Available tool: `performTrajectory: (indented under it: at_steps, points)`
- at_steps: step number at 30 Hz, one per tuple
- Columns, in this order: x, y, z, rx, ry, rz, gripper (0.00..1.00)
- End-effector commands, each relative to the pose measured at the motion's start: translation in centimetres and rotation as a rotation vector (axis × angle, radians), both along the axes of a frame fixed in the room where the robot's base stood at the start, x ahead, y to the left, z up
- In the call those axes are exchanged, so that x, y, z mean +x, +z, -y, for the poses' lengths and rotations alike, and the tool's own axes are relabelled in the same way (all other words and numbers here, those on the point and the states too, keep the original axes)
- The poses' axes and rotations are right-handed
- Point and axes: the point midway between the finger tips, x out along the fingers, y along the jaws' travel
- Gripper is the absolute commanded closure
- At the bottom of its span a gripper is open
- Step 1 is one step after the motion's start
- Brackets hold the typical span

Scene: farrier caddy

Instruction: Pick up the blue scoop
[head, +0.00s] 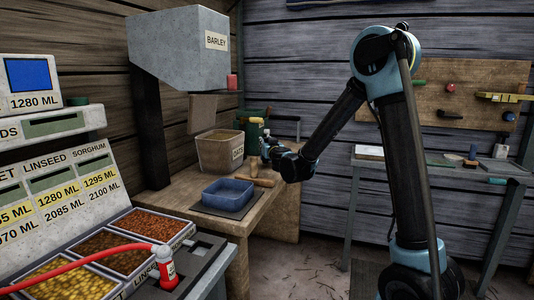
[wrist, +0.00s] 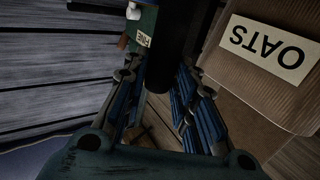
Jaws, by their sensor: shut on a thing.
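My gripper (head: 268,148) is above the back of the wooden bench, to the right of the oats bin (head: 220,152). In the wrist view its two fingers (wrist: 160,78) stand on either side of a dark cylindrical thing (wrist: 175,45), and it is shut on it. I cannot tell whether this dark thing is part of the blue scoop. No scoop shape shows clearly in either view. A shallow blue tray (head: 228,190) sits on a dark mat on the bench. The oats bin's label (wrist: 263,46) shows upside down in the wrist view, close on the right.
A green device (head: 252,128) stands behind my gripper; its label (wrist: 143,39) shows in the wrist view. Wooden-handled tools (head: 262,182) lie on the bench. The barley dispenser (head: 180,50) overhangs the left side. Seed trays (head: 150,222) are at front left.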

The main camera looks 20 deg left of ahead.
Motion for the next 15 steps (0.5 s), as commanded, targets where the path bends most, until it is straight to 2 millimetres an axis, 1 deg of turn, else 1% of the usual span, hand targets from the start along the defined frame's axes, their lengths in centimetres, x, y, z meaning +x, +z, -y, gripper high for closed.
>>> performTrajectory:
  at_steps: [1, 15]
  points:
    - [-0.1, 1.2, 0.1, 0.000, 0.000, 0.000, 1.00]
    - [0.0, 12.8, 0.0, 0.000, 0.000, 0.000, 1.00]
